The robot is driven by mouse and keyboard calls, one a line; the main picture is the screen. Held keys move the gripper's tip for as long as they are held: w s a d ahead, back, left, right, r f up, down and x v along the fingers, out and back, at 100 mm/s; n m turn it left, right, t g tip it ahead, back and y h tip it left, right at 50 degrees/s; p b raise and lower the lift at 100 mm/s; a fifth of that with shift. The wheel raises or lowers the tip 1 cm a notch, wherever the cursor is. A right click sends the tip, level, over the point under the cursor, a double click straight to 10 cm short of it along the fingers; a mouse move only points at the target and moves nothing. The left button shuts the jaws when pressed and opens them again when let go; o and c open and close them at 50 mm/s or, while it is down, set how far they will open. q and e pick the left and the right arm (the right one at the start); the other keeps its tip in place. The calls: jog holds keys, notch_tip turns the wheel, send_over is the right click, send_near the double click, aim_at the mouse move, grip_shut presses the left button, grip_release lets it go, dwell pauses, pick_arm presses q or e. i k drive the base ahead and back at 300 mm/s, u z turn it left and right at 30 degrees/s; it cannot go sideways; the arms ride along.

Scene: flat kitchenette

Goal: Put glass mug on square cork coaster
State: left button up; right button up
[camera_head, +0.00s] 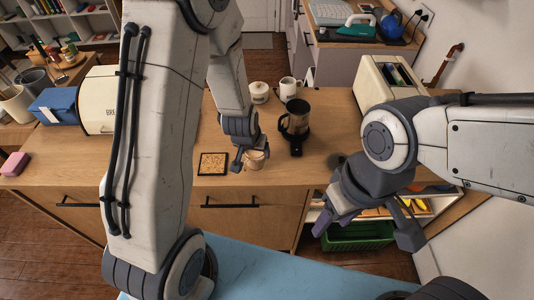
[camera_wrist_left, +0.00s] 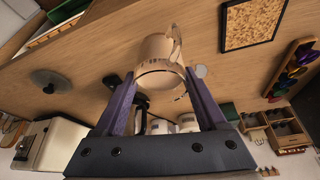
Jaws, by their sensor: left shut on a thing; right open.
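The glass mug (camera_head: 255,161) is a small tan-looking cup near the counter's front edge. My left gripper (camera_head: 248,156) is shut on it. In the left wrist view the mug (camera_wrist_left: 158,62) sits between the two fingertips, its handle pointing up. I cannot tell whether its base touches the counter. The square cork coaster (camera_head: 213,163), speckled with a dark border, lies flat and bare to the left of the mug; it also shows in the left wrist view (camera_wrist_left: 253,24). My right gripper (camera_head: 366,228) is open and empty in front of the counter, at right.
A dark coffee maker or blender (camera_head: 296,126) stands right of the mug. A cream bread bin (camera_head: 98,100) is at left, a toaster (camera_head: 376,80) at right. Counter around the coaster is clear.

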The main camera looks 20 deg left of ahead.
aim_at(212, 166)
jog(key=k, duration=0.5)
jog(key=z, duration=1.05)
jog(key=i, duration=0.65)
jog(key=u, duration=1.15)
